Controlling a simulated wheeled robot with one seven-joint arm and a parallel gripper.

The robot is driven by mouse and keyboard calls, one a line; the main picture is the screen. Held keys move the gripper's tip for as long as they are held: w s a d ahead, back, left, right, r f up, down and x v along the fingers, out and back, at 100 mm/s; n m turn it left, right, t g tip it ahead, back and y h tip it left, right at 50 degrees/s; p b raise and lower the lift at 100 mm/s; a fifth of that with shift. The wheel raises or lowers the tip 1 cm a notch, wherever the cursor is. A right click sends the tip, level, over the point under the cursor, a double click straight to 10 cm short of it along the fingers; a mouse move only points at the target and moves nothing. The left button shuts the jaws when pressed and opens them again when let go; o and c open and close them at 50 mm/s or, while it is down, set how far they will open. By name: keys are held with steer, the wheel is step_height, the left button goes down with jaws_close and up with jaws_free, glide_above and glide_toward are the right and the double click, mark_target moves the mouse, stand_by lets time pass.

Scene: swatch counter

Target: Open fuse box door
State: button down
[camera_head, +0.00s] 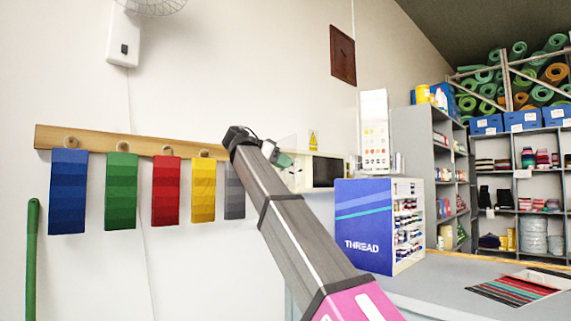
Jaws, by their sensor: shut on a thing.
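The fuse box (301,172) looks to be the small cream box on the wall, below a yellow warning sign (313,140). A pale, see-through panel (289,146) stands out at its upper left and looks like its door, swung partly up. My gripper (288,161) is small in view at the box's left front, at the panel's lower edge, and appears shut on the door. Its fingertips are too small to make out. My arm hides the lower left part of the box.
A dark rectangular panel (327,172) is right of the box. A blue thread display (364,228) stands on the grey counter (440,281) at right. Coloured swatches (120,190) hang from a wooden rail (92,139) at left. Open wall lies above the box.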

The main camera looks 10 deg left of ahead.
steer(key=c, duration=0.9)
jaws_free()
steer(key=v, duration=1)
steer(key=shift+s+a+r, duration=0.2)
steer(key=shift+s+a, duration=0.05)
steer(key=shift+a, duration=0.05)
